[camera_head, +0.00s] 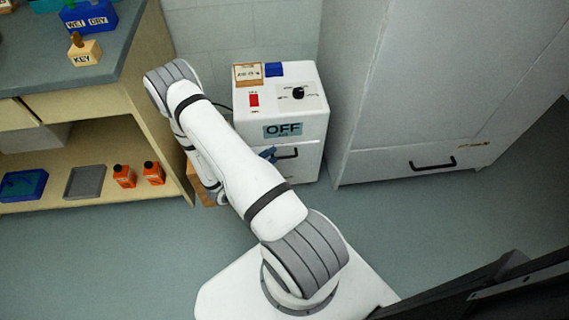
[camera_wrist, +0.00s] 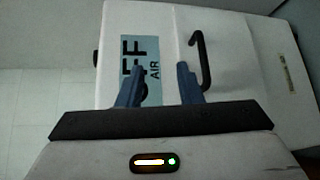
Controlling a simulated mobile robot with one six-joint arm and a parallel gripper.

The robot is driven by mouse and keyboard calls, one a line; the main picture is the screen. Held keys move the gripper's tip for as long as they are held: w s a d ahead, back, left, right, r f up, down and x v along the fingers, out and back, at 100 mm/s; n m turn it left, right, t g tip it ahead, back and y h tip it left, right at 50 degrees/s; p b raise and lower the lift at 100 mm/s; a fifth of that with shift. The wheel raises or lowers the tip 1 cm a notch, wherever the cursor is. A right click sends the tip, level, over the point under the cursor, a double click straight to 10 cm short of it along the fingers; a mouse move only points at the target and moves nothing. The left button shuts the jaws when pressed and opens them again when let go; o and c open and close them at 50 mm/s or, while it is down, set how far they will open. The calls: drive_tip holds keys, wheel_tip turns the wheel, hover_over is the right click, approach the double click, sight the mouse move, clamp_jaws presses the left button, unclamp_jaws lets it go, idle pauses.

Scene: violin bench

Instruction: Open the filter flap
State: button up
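The filter flap appears to be the lower front panel (camera_head: 306,163) of the white air unit (camera_head: 313,115); it looks flush with the body. A black bar handle (camera_head: 288,156) is on it. In the wrist view the unit appears turned sideways, with the handle (camera_wrist: 204,65) just right of the right finger. My gripper (camera_wrist: 160,78) has two blue fingers spread apart with nothing between them; the OFF label lies behind them. The handle is not between the fingers. In the head view one blue fingertip (camera_head: 269,153) shows left of the handle; my arm hides the rest.
The unit's top carries a red switch (camera_head: 254,99), a black knob (camera_head: 298,93) and a blue block (camera_head: 275,69). A tall grey cabinet (camera_head: 400,90) stands close on the right, a workbench (camera_head: 150,100) on the left. Floor (camera_head: 420,225) in front of the cabinet is clear.

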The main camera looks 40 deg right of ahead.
drive_tip(key=n+t, duration=0.1)
drive_tip(key=t, duration=0.1)
approach(284, 157)
drive_tip(key=d, duration=0.2)
drive_tip(key=shift+y, duration=0.3)
drive_tip(key=b+x, duration=0.2)
drive_tip(key=x, duration=0.6)
drive_tip(key=shift+w+d+f, duration=0.1)
drive_tip(key=shift+w+f, duration=0.1)
drive_tip(key=shift+w, duration=0.05)
clamp_jaws()
